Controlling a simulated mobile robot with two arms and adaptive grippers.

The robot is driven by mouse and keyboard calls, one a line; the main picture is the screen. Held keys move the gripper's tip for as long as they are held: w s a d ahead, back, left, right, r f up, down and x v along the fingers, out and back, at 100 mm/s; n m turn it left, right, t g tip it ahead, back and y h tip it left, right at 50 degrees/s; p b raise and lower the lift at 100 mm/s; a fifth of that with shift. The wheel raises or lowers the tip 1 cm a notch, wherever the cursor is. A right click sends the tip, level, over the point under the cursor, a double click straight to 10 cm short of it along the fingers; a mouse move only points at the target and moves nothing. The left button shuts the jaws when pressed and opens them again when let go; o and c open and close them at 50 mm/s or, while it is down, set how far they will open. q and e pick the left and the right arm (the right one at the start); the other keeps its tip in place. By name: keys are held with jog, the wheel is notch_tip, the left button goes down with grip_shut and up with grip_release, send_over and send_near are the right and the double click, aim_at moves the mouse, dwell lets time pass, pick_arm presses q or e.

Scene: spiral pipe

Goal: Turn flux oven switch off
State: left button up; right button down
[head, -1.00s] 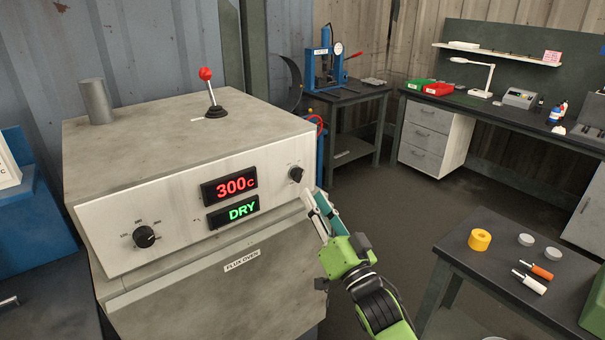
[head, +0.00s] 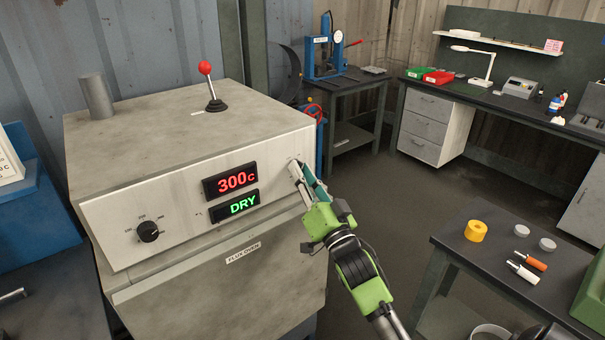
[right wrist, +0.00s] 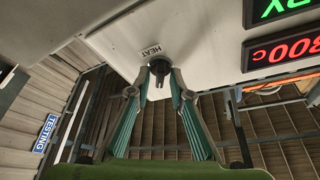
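The flux oven (head: 190,290) stands at the left, with a pale front panel, a red "300c" display (head: 230,181) and a green "DRY" display (head: 235,206). Its right-hand knob is hidden behind my right gripper (head: 298,172) in the head view. In the right wrist view this dark knob (right wrist: 160,67) sits under a "HEAT" label (right wrist: 151,51). My right fingertips (right wrist: 160,77) are on either side of it, close in; I cannot tell whether they grip it. A second black knob (head: 148,231) is at the panel's left. My left gripper is not in view.
A red-topped lever (head: 207,85) and a grey cylinder (head: 96,96) stand on the oven top. A dark table (head: 470,262) at the right holds a yellow ring (head: 476,230) and small parts. Open floor lies behind my right arm.

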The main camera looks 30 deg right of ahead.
jog(key=shift+f+n, duration=0.1)
jog(key=shift+n, duration=0.4)
jog(key=n+y+b, duration=0.1)
jog(key=n, duration=0.2)
jog(key=shift+t+y, duration=0.4)
jog(key=n+y, duration=0.1)
jog(key=n, duration=0.1)
jog(key=n+y+b, duration=0.1)
jog(key=n, duration=0.2)
jog(key=shift+d+y, duration=0.15)
jog(key=shift+y, duration=0.25)
jog(key=n+y, duration=0.2)
jog(key=n, duration=0.2)
jog(key=n+g+y+b, duration=0.1)
jog(key=n+y, duration=0.1)
jog(key=n, duration=0.2)
jog(key=shift+n+g, duration=0.3)
jog(key=shift+n, duration=0.1)
jog(key=c, duration=2.2)
grip_release()
jog(key=shift+s, duration=0.1)
jog(key=v, duration=1.1)
jog(key=shift+s+d+f, duration=0.2)
jog(key=shift+s, duration=0.15)
